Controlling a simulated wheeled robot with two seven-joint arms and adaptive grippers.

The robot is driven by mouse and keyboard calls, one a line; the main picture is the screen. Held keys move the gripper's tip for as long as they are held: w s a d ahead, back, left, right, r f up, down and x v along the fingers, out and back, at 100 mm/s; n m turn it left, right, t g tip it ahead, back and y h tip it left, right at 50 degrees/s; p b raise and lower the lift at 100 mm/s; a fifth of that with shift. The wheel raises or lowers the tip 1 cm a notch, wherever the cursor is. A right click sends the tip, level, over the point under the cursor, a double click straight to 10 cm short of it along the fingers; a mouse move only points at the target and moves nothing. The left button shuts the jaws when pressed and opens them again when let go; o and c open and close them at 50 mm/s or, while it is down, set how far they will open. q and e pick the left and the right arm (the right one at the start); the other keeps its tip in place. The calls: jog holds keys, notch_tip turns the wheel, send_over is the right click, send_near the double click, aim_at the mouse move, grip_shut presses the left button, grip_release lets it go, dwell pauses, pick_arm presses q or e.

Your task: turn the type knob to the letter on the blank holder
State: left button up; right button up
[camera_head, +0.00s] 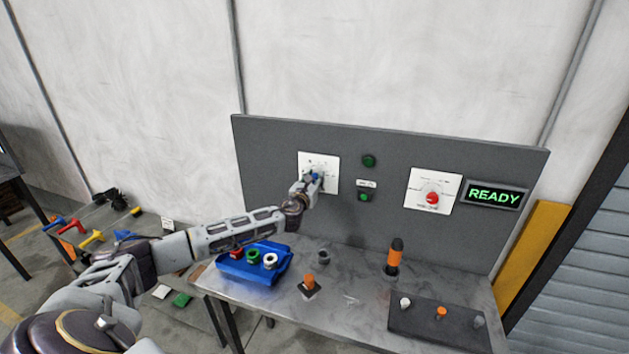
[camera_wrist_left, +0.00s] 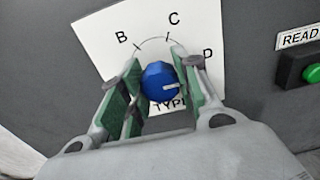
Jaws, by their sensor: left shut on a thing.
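The blue type knob (camera_wrist_left: 160,82) sits on a white dial plate (camera_wrist_left: 120,55) marked B, C and D around an arc, with "TYPE" below. Its white pointer mark faces right, a little below the D. My left gripper (camera_wrist_left: 160,95) is shut on the knob, with green-padded fingers on both sides of it. In the head view the left gripper (camera_head: 312,180) covers much of the dial plate (camera_head: 318,160). I cannot tell which thing is the blank holder, and no letter on one is readable. My right gripper is not in view.
The grey panel (camera_head: 270,140) also bears a red knob (camera_head: 432,198), green buttons (camera_head: 364,197) and a sign reading READY (camera_head: 494,196). On the metal table stand a blue tray (camera_head: 240,273) of rings, an orange-topped block (camera_head: 309,283), an orange-black cylinder (camera_head: 394,256) and a dark pegged board (camera_head: 425,326).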

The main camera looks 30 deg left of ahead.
pick_arm(q)
jog(key=shift+f, duration=0.2)
jog(key=o, duration=1)
jog(key=shift+r, duration=0.1)
jog(key=shift+s, duration=0.15)
jog(key=shift+v, duration=5.85)
